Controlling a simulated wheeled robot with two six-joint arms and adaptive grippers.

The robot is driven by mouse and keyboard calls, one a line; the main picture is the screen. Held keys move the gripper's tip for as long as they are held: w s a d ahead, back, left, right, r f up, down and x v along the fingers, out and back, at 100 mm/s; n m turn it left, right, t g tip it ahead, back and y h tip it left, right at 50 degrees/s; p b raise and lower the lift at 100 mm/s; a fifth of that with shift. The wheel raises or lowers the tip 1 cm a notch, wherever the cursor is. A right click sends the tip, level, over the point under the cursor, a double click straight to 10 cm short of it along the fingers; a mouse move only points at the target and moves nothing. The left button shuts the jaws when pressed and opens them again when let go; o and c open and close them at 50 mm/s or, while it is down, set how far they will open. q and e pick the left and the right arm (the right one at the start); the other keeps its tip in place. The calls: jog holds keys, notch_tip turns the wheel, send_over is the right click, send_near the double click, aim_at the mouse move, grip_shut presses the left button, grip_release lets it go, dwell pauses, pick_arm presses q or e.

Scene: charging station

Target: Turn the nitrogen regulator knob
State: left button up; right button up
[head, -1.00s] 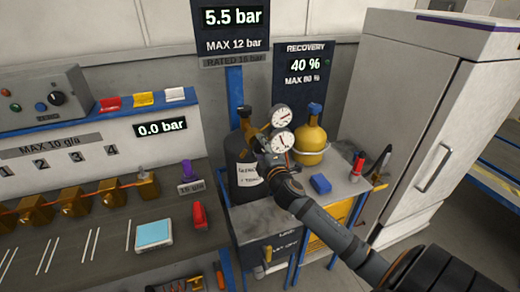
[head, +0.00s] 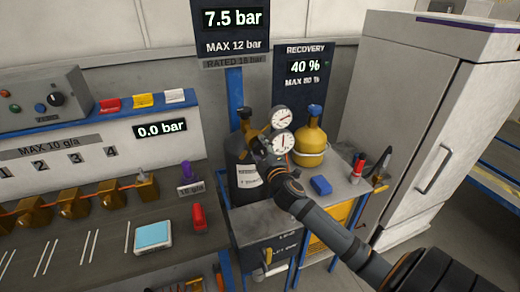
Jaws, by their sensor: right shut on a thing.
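The dark nitrogen cylinder (head: 243,178) stands upright on the grey stand, with a brass-coloured valve (head: 244,113) at its top. Two round white gauges, an upper one (head: 281,117) and a lower one (head: 281,142), sit to the right of the valve. My right gripper (head: 256,139) is shut on the regulator knob, just left of the gauges. The gripper hides most of the knob. The pressure display (head: 234,18) above reads 7.5 bar, with MAX 12 bar below it. My left gripper is not in view.
A yellow recovery cylinder (head: 311,145) stands right of the gauges, under a recovery display (head: 304,67) reading 40 %. A blue block (head: 320,185) and a red-capped item (head: 357,167) lie near my right arm. A tall grey cabinet (head: 410,110) stands at the right.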

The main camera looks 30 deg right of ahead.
jog(key=o, duration=1.2)
jog(key=shift+c, duration=0.2)
jog(key=shift+s, duration=0.1)
jog(key=v, duration=1.1)
jog(key=shift+s+a, duration=0.2)
jog(key=shift+s, duration=0.2)
jog(key=shift+f, duration=0.1)
